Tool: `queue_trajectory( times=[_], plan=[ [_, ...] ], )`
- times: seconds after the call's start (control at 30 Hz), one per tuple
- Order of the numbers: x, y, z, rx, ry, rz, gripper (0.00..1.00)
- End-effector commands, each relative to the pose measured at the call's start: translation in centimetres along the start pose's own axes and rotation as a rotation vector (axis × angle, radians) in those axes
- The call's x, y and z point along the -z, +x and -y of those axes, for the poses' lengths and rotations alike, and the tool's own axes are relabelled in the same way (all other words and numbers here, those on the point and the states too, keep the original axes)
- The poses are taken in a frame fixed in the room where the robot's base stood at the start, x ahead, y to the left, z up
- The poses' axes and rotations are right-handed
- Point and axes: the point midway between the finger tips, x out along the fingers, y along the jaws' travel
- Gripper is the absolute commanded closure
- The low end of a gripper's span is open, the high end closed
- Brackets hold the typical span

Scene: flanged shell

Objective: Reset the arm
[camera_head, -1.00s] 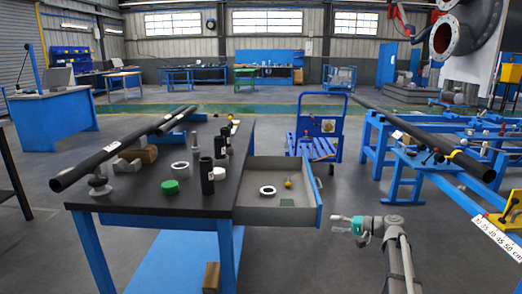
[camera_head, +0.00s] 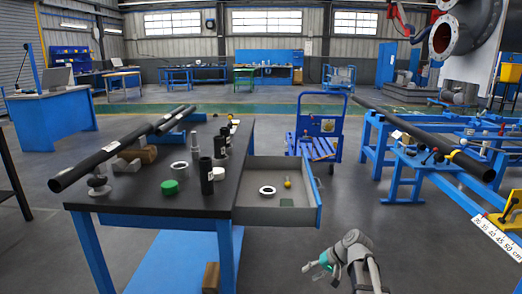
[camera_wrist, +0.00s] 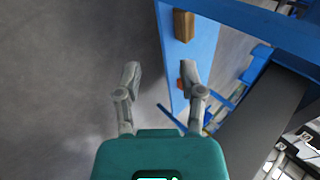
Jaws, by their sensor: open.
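My gripper (camera_head: 312,269) is low at the bottom of the head view, to the right of the workbench and below its open drawer. In the wrist view its two fingers (camera_wrist: 162,88) are spread apart with nothing between them. Beyond them are the grey floor and the bench's blue lower frame (camera_wrist: 187,65). The arm is bent, with the gripper pointing left and down in the head view.
The black-topped workbench (camera_head: 130,195) carries pipes, cylinders and a green cap (camera_head: 170,187). Its open drawer (camera_head: 262,215) holds a white ring (camera_head: 267,191) and a yellow ball (camera_head: 287,183). A wooden block (camera_head: 211,277) sits on the lower shelf.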

Motion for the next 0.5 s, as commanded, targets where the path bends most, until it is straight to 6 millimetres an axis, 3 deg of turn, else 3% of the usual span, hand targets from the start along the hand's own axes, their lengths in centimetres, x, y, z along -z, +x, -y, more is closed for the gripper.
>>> queue_trajectory(
  times=[0.03, 0.2, 0.5],
  plan=[
    [-1.9, 0.7, -0.2, -0.059, -0.014, 0.017, 0.49],
    [-6.0, 1.9, -1.6, -0.264, -0.058, 0.061, 0.49],
    [-10.5, 2.0, -3.5, -0.534, -0.122, 0.1, 0.49]
  ],
)
